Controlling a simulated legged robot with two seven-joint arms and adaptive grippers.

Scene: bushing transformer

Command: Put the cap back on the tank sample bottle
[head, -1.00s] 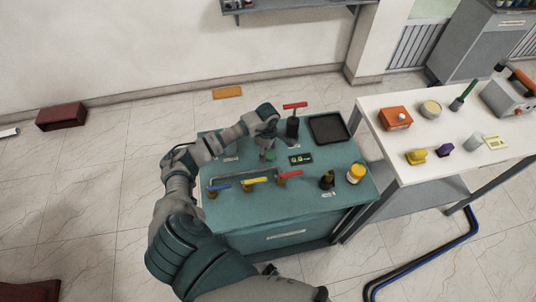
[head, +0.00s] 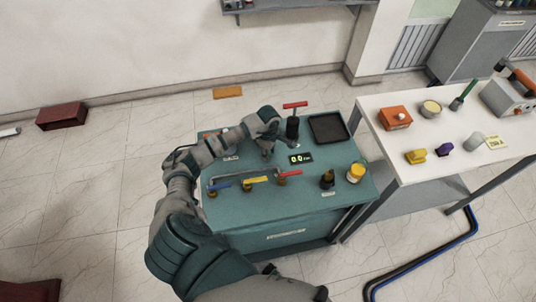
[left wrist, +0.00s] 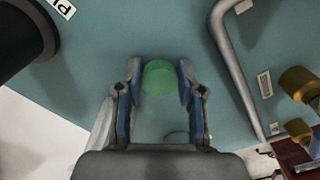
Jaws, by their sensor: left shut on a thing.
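My left gripper (head: 267,153) is over the back left part of the teal cabinet top (head: 225,170). In the left wrist view its two fingers (left wrist: 159,85) are shut on a round green cap (left wrist: 159,77). In the head view the cap is hidden by the gripper. My right gripper is out of view.
Blue, yellow (head: 255,182) and red (head: 289,174) valve handles stand along the cabinet's front left. A display (head: 300,159), a black tray (head: 328,128) and a yellow jar (head: 355,173) are to the right. A white table (head: 410,170) adjoins.

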